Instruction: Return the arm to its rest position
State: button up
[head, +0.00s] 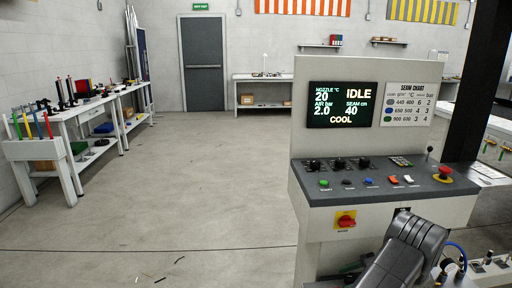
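Part of my grey arm (405,246) shows at the bottom right, bent in front of the control console (318,225). I see only rounded dark links; my gripper and its fingers do not show. The console's screen (341,105) reads IDLE and COOL, with nozzle 20, air 2.0 and seam 40. A red and yellow rotary switch (345,221) sits on the console front, just left of and above my arm. I cannot tell whether the arm touches anything.
The sloped panel carries knobs, coloured buttons and a red emergency stop (443,174). A dark post (482,85) rises at the right. White benches (75,125) with tools line the left wall. The concrete floor (190,190) between is open, up to a grey door (203,65).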

jog(key=shift+s+d+r+m+t+p, duration=0.2)
jog(key=shift+d+m+t+p, duration=0.1)
jog(key=shift+m+t, duration=0.4)
jog(key=m+t+h, duration=0.1)
jog(key=m+t, duration=0.1)
jog(key=m+t+p, duration=0.1)
jog(key=m+t, duration=0.1)
jog(key=t, duration=0.1)
jog(key=shift+w+a+f+h, duration=0.1)
jog(key=shift+w+h, duration=0.05)
jog(key=shift+h, duration=0.25)
jog(key=shift+m+t+h, duration=0.7)
jog(key=shift+m+t, duration=0.6)
jog(key=shift+h, duration=0.3)
